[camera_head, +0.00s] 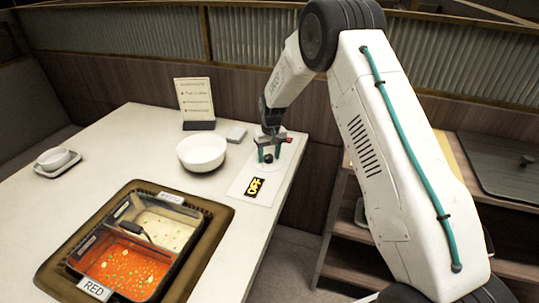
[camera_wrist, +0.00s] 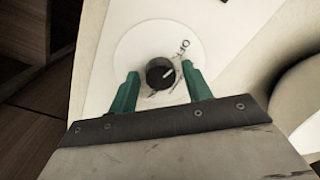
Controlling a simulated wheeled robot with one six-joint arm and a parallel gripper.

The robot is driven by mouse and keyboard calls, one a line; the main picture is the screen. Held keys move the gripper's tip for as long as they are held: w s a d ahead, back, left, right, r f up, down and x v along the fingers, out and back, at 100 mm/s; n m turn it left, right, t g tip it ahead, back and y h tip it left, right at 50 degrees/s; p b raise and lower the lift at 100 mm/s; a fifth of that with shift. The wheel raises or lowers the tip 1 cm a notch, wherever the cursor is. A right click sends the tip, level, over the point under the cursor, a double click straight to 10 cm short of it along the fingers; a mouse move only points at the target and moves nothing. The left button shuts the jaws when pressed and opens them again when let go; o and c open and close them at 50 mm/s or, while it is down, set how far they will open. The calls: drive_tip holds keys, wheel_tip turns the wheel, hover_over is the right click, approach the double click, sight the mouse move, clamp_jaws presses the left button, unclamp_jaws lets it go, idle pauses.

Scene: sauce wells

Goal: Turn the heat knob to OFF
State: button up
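The heat knob (camera_wrist: 160,74) is a small round black knob with a light pointer line. It sits on a white round dial (camera_wrist: 135,48) with small lettering at its upper right that seems to read OFF. The pointer is angled to the upper right, roughly toward that lettering. In the head view the knob (camera_head: 268,158) shows just under my gripper (camera_head: 269,150). In the wrist view the green fingers of my gripper (camera_wrist: 160,70) are apart, one on each side of the knob, with visible gaps.
A two-part pot labelled RED (camera_head: 95,288) is set in the table's front.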

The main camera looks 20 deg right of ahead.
sight(273, 167)
drive_tip(key=shift+d+r, duration=0.2)
drive_tip(key=shift+r, duration=3.7)
drive_tip(key=s, duration=0.1)
drive_tip(key=s+f, duration=0.1)
drive_tip(key=s+g, duration=0.1)
drive_tip(key=shift+s+d+f, duration=0.1)
drive_tip(key=shift+f, duration=0.15)
drive_tip(key=s+r, duration=0.8)
drive_tip(key=s, duration=0.7)
drive_tip(key=s+d+r+t, duration=0.1)
drive_tip(key=s+r, duration=0.7)
drive_tip(key=s, duration=0.7)
drive_tip(key=s+d+r+m+t, duration=0.1)
drive_tip(key=s+r, duration=0.7)
drive_tip(key=s, duration=0.7)
drive_tip(key=shift+s+d+r+h, duration=0.25)
drive_tip(key=shift+s+h, duration=0.05)
